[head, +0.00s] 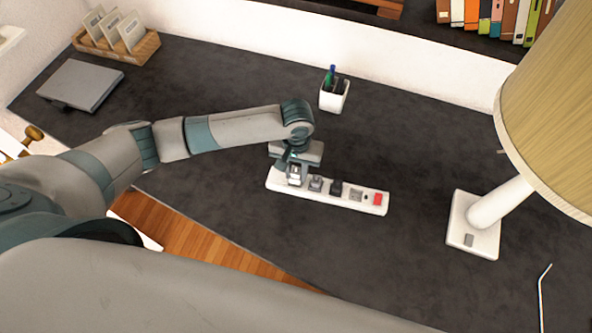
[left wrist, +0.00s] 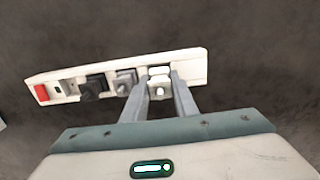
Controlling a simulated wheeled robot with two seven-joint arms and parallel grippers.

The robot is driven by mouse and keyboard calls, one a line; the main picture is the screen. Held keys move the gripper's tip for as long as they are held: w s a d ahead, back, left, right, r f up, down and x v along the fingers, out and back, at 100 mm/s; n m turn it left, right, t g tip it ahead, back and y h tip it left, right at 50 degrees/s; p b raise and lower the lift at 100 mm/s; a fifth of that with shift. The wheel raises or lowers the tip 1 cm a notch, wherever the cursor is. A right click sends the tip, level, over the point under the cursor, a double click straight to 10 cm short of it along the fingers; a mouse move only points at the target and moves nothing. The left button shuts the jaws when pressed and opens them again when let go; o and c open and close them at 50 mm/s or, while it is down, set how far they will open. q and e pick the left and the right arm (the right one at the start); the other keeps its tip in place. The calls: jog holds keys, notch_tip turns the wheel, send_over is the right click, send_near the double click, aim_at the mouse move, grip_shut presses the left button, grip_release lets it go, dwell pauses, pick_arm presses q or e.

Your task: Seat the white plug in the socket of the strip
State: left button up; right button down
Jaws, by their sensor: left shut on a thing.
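The white power strip (head: 372,203) lies on the dark desk in the middle of the head view, and it crosses the left wrist view (left wrist: 195,62). My left gripper (head: 295,179) is over the strip's left end in the head view. In the left wrist view its two fingers (left wrist: 160,88) are shut on the white plug (left wrist: 159,76). The white plug also shows in the head view (head: 294,173). It is at the end socket, beside a grey plug (head: 316,183). I cannot tell whether it is fully down in the socket. My right gripper is not in view.
A black plug (head: 337,188) and a red switch (head: 379,199) are further along the strip. A white pen cup (head: 334,97) stands behind, and a lamp base (head: 472,225) stands to the right. A grey closed box-like object (head: 80,85) lies at the far left. The desk around the strip is clear.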

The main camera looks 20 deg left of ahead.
aim_at(297, 167)
pick_arm(q)
jog(key=shift+f, duration=0.95)
jog(key=o, duration=1.1)
jog(key=shift+f, duration=0.1)
jog(key=shift+r, duration=0.6)
notch_tip(297, 167, up, 16)
jog(key=b, duration=0.4)
jog(key=shift+r, duration=0.15)
